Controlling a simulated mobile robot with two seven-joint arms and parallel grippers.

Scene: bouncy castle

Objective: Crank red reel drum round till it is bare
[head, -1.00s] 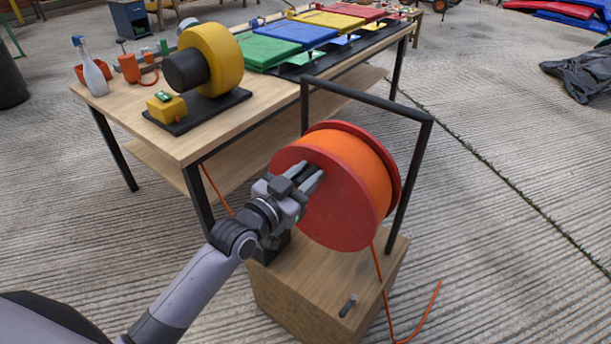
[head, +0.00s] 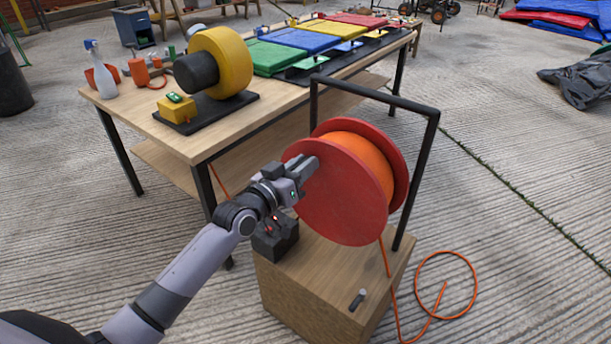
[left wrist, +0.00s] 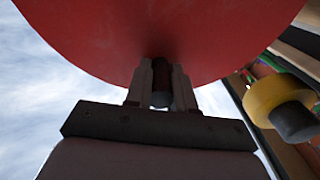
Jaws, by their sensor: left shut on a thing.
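The red reel drum (head: 340,205) hangs in a black frame (head: 425,165) above a wooden box. Orange cord (head: 365,162) is still wound between its two discs. A strand runs down from the drum and lies in a loop (head: 474,288) on the floor at the right. My left gripper (head: 306,168) is at the upper left of the near disc. In the left wrist view its fingers (left wrist: 161,85) are shut on a dark crank handle (left wrist: 161,99) beside the red disc. In the head view the fingers hide the handle. My right gripper is out of view.
A wooden table (head: 130,110) stands behind, carrying a yellow blower (head: 225,62), a spray bottle (head: 103,78) and coloured folded sheets. On the wooden box (head: 300,302) are a black block (head: 275,240) and a small dark peg (head: 357,300). Floor at right is mostly clear.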

